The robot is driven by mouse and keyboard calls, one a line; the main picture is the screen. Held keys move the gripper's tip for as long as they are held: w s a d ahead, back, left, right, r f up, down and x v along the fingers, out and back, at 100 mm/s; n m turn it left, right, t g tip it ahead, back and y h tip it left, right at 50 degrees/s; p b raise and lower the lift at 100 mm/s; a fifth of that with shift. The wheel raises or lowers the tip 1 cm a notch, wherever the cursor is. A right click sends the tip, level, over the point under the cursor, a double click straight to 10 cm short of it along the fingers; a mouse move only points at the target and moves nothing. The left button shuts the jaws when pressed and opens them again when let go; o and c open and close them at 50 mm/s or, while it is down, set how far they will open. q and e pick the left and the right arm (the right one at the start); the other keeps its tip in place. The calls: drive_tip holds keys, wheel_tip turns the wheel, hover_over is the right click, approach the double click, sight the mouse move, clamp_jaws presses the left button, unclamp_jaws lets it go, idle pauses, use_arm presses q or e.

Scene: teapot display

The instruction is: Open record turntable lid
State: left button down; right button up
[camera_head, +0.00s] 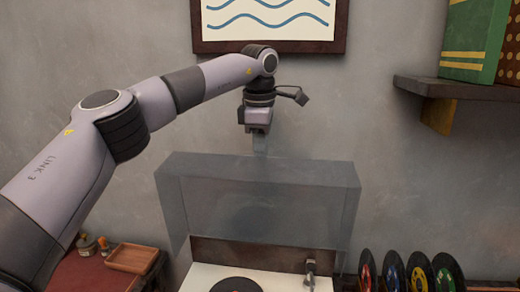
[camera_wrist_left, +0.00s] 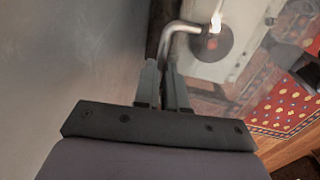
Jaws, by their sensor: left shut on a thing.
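The turntable's clear, smoky lid (camera_head: 205,205) stands raised and tilted up at the back of the white turntable (camera_head: 205,276). A black record (camera_head: 237,286) lies on the turntable, cut by the lower picture edge, with the tonearm (camera_head: 310,268) to its right. My left gripper (camera_head: 260,146) points down at the lid's upper edge, near its middle, and is shut on it. In the left wrist view its two fingers (camera_wrist_left: 161,75) are close together, with a bent metal bar (camera_wrist_left: 183,32) just beyond. The record (camera_wrist_left: 212,42) shows there too. My right gripper is in neither view.
Several colourful records (camera_head: 418,272) stand upright to the right of the turntable. A wall shelf (camera_head: 455,89) with boxes juts out at upper right. A framed picture (camera_head: 270,22) hangs behind my left arm. A wooden tray (camera_head: 132,258) sits at lower left. A red patterned rug (camera_wrist_left: 287,108) lies below.

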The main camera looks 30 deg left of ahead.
use_arm(q)
drive_tip(key=shift+w+a, duration=0.3)
drive_tip(key=shift+w, duration=0.3)
drive_tip(key=shift+w+a, duration=0.25)
drive_tip(key=shift+w, duration=0.3)
drive_tip(key=c, duration=1.5)
unclamp_jaws()
drive_tip(key=shift+o, duration=0.2)
drive_tip(key=shift+r, duration=0.1)
wheel_tip(320, 180, up, 7)
drive_tip(key=shift+s+d, duration=0.3)
drive_tip(key=shift+s, duration=0.15)
